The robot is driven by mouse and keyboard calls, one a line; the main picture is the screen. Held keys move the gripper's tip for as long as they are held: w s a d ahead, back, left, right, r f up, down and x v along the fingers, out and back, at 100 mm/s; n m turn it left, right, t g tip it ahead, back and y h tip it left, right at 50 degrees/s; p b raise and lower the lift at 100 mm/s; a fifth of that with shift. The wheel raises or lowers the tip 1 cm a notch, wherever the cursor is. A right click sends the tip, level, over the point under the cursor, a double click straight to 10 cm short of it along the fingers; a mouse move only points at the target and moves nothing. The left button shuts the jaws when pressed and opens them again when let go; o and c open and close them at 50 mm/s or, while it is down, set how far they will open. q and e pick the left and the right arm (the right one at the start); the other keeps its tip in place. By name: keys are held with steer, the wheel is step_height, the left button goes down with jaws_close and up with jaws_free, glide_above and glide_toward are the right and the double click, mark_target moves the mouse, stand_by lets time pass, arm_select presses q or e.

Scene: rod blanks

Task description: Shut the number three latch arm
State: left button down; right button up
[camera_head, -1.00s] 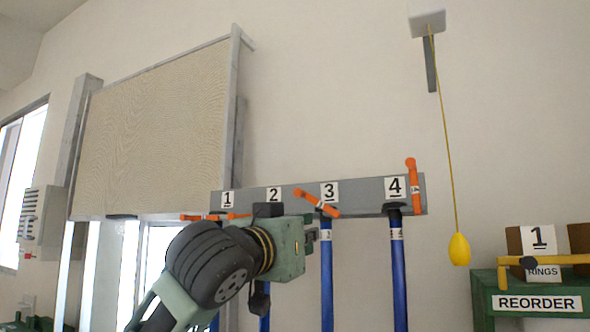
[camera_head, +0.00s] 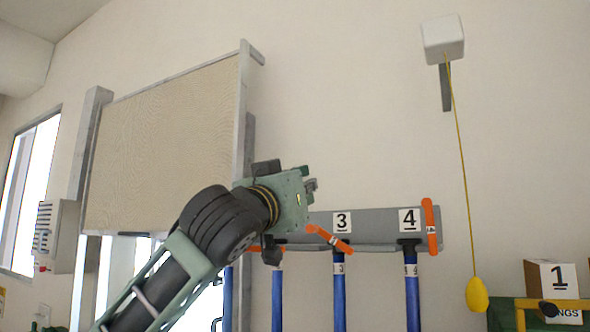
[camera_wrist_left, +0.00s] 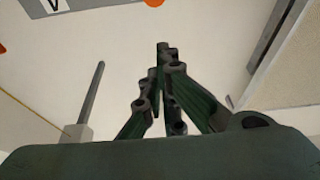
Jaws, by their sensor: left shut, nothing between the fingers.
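The number three latch arm (camera_head: 328,239) is an orange bar under the "3" label (camera_head: 342,222) on the grey rack board (camera_head: 375,224). It slants down to the right across the top of a blue rod (camera_head: 339,290). My left gripper (camera_head: 312,185) is above and left of that latch arm, apart from it, in front of the wall. In the left wrist view its green fingers (camera_wrist_left: 163,50) are together with nothing between them. The number four latch arm (camera_head: 431,226) stands upright. My left gripper and arm hide labels 1 and 2. My right gripper is not in view.
A yellow pull (camera_head: 477,294) hangs on a cord from a white wall box (camera_head: 442,39), right of the rack. A box labelled 1 (camera_head: 552,280) is at the lower right. A beige panel in a grey frame (camera_head: 165,145) is behind my left arm.

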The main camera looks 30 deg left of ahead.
mark_target(329, 239)
arm_select(q)
step_height(329, 239, down, 4)
steer(key=shift+s+r+p, duration=0.15)
steer(key=shift+p, duration=0.2)
steer(key=shift+d, duration=0.1)
steer(key=shift+a+f+n+g+y+b, duration=0.15)
steer(key=shift+a+f+n+y+b, duration=0.6)
steer(key=shift+n+b, duration=0.95)
steer(key=shift+a+f+n+g+y+b, duration=0.1)
steer(key=shift+a+f+n+y+b, duration=0.35)
steer(key=shift+f+n+b, duration=1.15)
steer(key=shift+a+f+n+g+y+b, duration=0.15)
steer(key=shift+a+n+y+b, duration=0.8)
steer(key=shift+b, duration=1.45)
steer(key=shift+d+r+n+h, duration=0.1)
steer(key=shift+d+n+h, duration=0.15)
steer(key=shift+d+n, duration=0.1)
